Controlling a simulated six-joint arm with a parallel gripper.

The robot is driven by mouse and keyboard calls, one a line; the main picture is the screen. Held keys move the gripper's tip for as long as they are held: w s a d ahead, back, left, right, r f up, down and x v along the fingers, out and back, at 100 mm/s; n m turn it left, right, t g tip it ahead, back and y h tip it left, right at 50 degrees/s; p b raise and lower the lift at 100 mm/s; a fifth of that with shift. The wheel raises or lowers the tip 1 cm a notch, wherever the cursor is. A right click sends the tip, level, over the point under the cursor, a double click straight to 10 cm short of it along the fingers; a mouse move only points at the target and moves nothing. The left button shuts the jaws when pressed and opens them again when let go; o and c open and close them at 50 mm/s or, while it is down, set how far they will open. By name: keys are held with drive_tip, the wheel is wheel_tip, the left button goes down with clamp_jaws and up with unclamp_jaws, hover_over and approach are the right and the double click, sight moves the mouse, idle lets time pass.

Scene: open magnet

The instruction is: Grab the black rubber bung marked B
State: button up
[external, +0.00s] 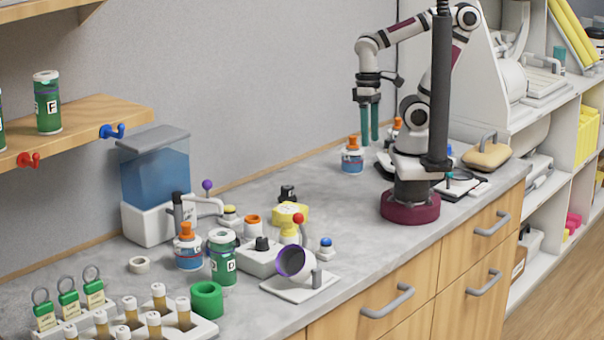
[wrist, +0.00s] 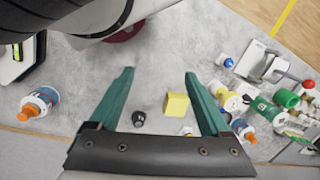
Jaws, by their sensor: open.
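A small black bung (external: 287,193) stands on the grey counter behind the yellow block. It carries a pale mark that is too small to read. In the wrist view the black bung (wrist: 139,119) shows between my fingers' outlines, nearer the left finger, beside the yellow block (wrist: 177,105). My gripper (external: 370,138) is open and empty, with teal fingers pointing down. It hangs above the counter's back part, to the right of the bung and apart from it. In the wrist view my gripper (wrist: 160,73) shows both fingers spread wide.
A white-and-blue bottle with an orange cap (external: 352,157) stands near my fingers. A green jar (external: 223,258), a green ring (external: 206,299) and a rack of vials (external: 155,318) crowd the left front. Counter between bung and my base is mostly clear.

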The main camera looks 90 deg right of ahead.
drive_tip(key=w+a+m+t+y, duration=0.1)
drive_tip(key=w+a+t+y, duration=0.1)
drive_tip(key=w+a, duration=0.55)
drive_tip(key=w+a+t+y, duration=0.1)
drive_tip(key=w+a+t, duration=0.25)
drive_tip(key=w, duration=0.65)
drive_tip(key=w+a+f+m+t+h, duration=0.1)
drive_tip(key=w+a+f+m, duration=0.15)
drive_tip(key=w, duration=0.35)
drive_tip(key=m+g+h, duration=0.2)
drive_tip(key=m+h, duration=0.3)
drive_tip(key=h, duration=1.2)
approach(290, 189)
drive_tip(key=x, duration=1)
drive_tip(key=shift+w+d, duration=0.1)
drive_tip(key=shift+d, duration=0.15)
clamp_jaws()
